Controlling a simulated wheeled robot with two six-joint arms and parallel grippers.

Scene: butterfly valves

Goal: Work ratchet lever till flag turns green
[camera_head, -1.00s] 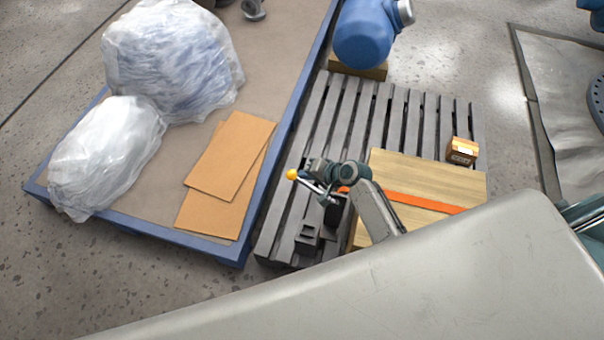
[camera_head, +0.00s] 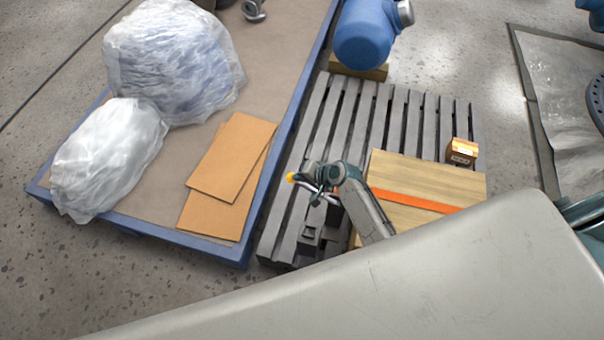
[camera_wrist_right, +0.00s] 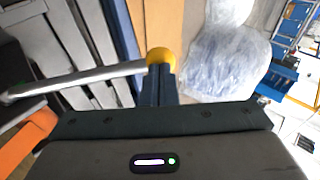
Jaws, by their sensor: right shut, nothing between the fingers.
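The ratchet lever is a silver rod (camera_wrist_right: 80,78) with a yellow ball knob (camera_wrist_right: 160,57) at its end. In the head view the yellow knob (camera_head: 290,177) shows above the left part of the pallet. My right gripper (camera_head: 303,177) is shut and empty, with its fingertips right at the knob. In the right wrist view its dark fingers (camera_wrist_right: 158,86) overlap the knob's lower side; I cannot tell whether they touch it. The dark mechanism (camera_head: 333,212) under the lever is partly hidden by my right arm. I cannot make out the flag. My left gripper is out of view.
A grey slatted pallet (camera_head: 402,113) carries a wooden board with an orange strap (camera_head: 415,201) and a small box (camera_head: 462,152). A blue-edged platform (camera_head: 150,235) with cardboard (camera_head: 232,160) and plastic-wrapped bundles (camera_head: 170,60) lies left. A blue rounded body (camera_head: 364,35) stands behind.

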